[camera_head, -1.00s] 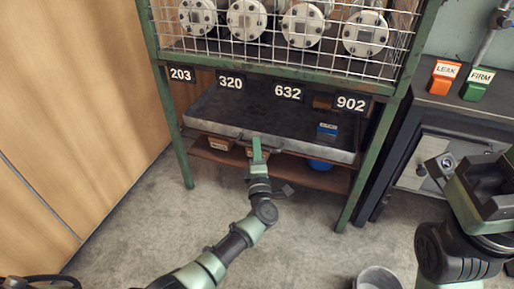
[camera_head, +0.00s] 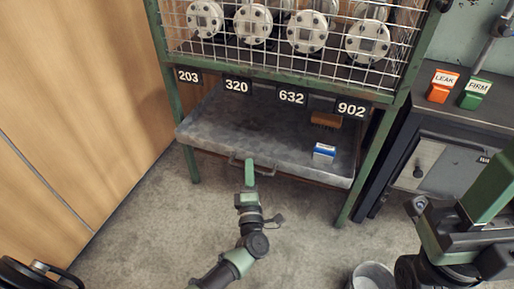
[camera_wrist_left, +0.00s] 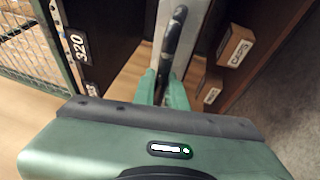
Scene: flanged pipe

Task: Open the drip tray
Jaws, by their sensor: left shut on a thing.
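The drip tray (camera_head: 225,128) is a grey metal tray under the caged shelf, and its front now stands out in front of the rack. A bar handle (camera_head: 236,161) is on its front wall. My left gripper (camera_head: 249,172) is at the handle, shut on it. In the left wrist view its green fingers (camera_wrist_left: 163,92) close around the dark handle bar (camera_wrist_left: 174,38). My right arm shows at the right edge; whether its jaws are open is unclear.
A blue-and-white box (camera_head: 324,153) and a brown brush-like thing (camera_head: 326,119) lie in the tray. In the left wrist view a carton marked CAPS (camera_wrist_left: 236,50) sits on a lower shelf. A bucket (camera_head: 375,277) stands on the floor. Floor before the tray is clear.

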